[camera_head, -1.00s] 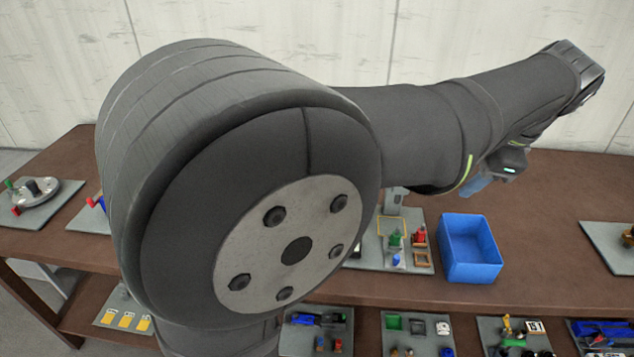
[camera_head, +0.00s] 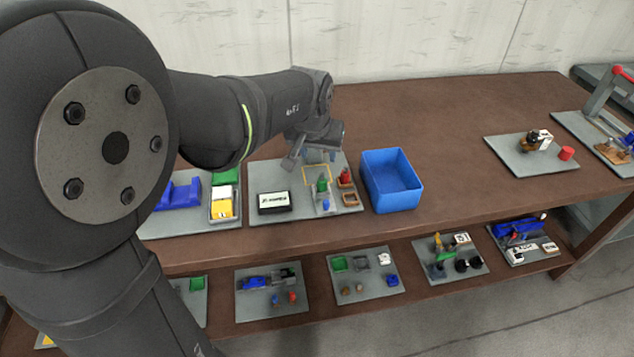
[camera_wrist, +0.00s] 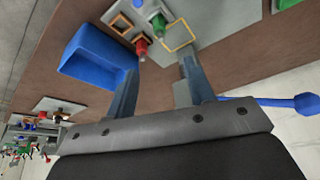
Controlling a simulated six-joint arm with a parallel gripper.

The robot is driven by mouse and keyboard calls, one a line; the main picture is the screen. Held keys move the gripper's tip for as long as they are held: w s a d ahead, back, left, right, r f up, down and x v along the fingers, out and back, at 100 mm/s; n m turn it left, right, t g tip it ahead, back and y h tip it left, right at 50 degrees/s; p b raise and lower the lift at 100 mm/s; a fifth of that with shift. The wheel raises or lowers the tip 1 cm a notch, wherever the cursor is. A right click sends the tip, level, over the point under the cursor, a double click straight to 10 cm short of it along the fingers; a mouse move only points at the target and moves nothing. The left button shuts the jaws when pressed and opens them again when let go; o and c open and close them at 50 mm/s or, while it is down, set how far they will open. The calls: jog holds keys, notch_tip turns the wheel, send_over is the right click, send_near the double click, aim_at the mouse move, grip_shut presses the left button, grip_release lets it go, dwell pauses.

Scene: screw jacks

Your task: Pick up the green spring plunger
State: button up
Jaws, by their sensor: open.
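The green spring plunger (camera_head: 322,186) stands on a grey board (camera_head: 262,217) on the upper tabletop, left of the blue bin. In the wrist view it shows as a small green piece (camera_wrist: 158,22) near the top, between a red plunger and a yellow square frame. My gripper (camera_head: 307,160) is just behind and above it in the head view. In the wrist view my gripper (camera_wrist: 158,82) has its two fingers spread apart with nothing between them; the green plunger lies beyond the fingertips.
A red plunger (camera_head: 345,175) stands right of the green one, and a yellow frame (camera_head: 318,168) lies close by. The open blue bin (camera_head: 391,180) is empty. A black-and-white box (camera_head: 273,202) lies to the left.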

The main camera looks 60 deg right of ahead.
aim_at(322, 175)
jog(key=x, duration=1.5)
jog(key=shift+a, duration=0.1)
grip_shut()
jog(key=shift+r, duration=0.1)
